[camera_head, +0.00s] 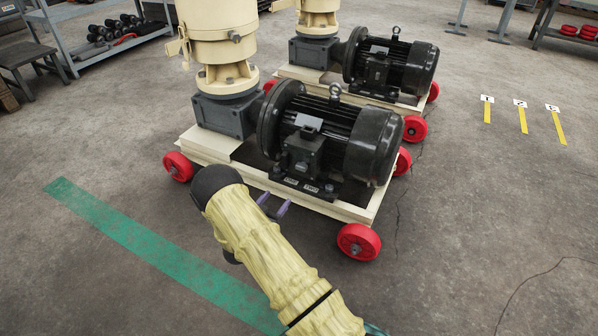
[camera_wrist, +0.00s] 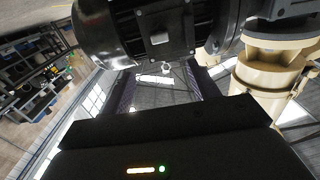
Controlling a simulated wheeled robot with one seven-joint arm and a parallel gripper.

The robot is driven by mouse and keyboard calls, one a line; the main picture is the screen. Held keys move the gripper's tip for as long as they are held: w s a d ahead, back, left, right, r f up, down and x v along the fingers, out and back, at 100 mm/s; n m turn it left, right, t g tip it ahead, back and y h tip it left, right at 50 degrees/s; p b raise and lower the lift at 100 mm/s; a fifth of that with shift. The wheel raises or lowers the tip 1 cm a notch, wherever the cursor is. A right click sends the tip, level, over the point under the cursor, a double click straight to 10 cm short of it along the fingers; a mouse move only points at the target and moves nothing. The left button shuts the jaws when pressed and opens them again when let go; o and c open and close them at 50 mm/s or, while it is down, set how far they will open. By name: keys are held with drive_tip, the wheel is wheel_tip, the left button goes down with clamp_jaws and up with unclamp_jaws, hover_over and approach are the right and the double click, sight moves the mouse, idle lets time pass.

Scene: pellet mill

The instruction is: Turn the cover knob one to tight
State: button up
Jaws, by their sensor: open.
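The nearer pellet mill has a cream chamber (camera_head: 218,22) on a grey gearbox (camera_head: 228,113). A small round knob (camera_head: 234,37) shows on the chamber's front, and a cream bracket-like part (camera_head: 181,46) sticks out at its left. I cannot tell which of these is cover knob one. My gripper (camera_head: 273,205) is low in front of the mill's base, below the motor, with its two purple fingers apart. In the wrist view my gripper (camera_wrist: 158,88) is open and empty, and the cream mill body (camera_wrist: 262,75) shows at right, away from the fingers.
The black motor (camera_head: 322,135) stands on a cream base (camera_head: 345,205) with red wheels (camera_head: 358,241). A second mill with its motor (camera_head: 390,64) stands behind. A shelf (camera_head: 85,45) is at upper left. Floor on the right is clear, with numbered yellow strips (camera_head: 522,117).

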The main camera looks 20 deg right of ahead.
sight(300, 169)
drive_tip(key=b+x, duration=0.8)
drive_tip(key=x, duration=0.8)
drive_tip(key=shift+w+d+f, duration=0.1)
drive_tip(key=shift+w+d, duration=0.2)
drive_tip(key=shift+d, duration=0.05)
drive_tip(key=c, duration=1)
